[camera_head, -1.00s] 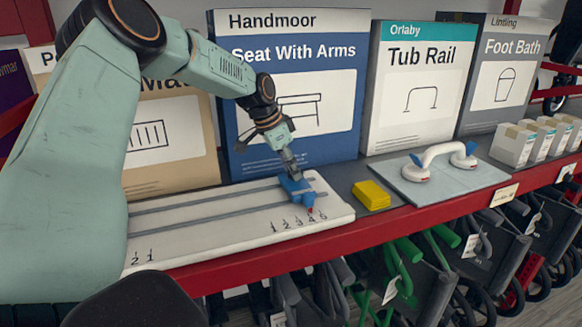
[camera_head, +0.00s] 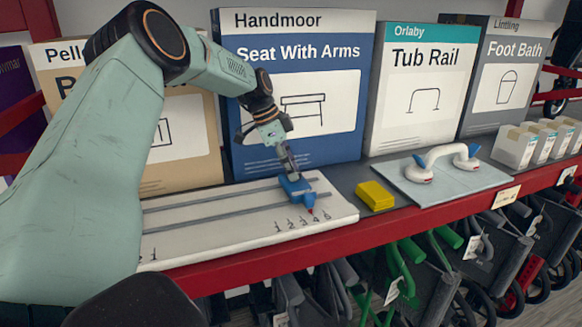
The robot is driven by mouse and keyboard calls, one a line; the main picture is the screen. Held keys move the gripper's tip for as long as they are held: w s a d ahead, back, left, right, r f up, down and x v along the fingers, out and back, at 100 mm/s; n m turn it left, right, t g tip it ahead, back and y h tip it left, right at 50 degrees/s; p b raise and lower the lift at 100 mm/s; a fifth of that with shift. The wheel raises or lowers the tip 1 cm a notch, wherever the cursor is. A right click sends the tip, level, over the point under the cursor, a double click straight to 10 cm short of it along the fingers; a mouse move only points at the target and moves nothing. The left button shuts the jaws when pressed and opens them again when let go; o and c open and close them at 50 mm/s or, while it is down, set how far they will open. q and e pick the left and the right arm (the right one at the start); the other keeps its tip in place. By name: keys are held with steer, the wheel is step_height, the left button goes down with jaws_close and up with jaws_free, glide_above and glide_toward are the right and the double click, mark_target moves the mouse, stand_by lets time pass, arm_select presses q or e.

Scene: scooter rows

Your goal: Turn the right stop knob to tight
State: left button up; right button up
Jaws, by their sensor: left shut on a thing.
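A white board (camera_head: 240,234) with two grey rails and printed numbers lies on the red-edged shelf. A blue stop (camera_head: 308,199) sits across the rails near the board's right end, with a red tip over the higher numbers of the right scale. My left gripper (camera_head: 290,171) comes down from above and is shut on the stop's knob, which its fingers mostly hide. Any tight marking is too small to read. My left arm covers the board's left end. My right gripper is not in view.
A yellow block (camera_head: 375,196) lies just right of the board. A grey panel (camera_head: 462,186) with a white grab rail (camera_head: 442,157) is further right, then small white cartons (camera_head: 515,147). Tall boxes, including the blue Seat With Arms box (camera_head: 250,140), stand close behind.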

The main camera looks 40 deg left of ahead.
arm_select(q)
steer(key=m, duration=0.1)
steer(key=m+g, duration=0.1)
steer(key=shift+w+f+m, duration=0.15)
steer(key=shift+m, duration=0.15)
steer(key=shift+w+m+g+h+p, duration=0.1)
steer(key=shift+m+g+h+p, duration=0.35)
steer(key=shift+m, duration=0.95)
steer(key=o, duration=1.2)
steer(key=shift+w+d, duration=0.1)
steer(key=shift+a+r, duration=0.3)
steer(key=shift+r, duration=0.15)
steer(key=shift+v, duration=3.35)
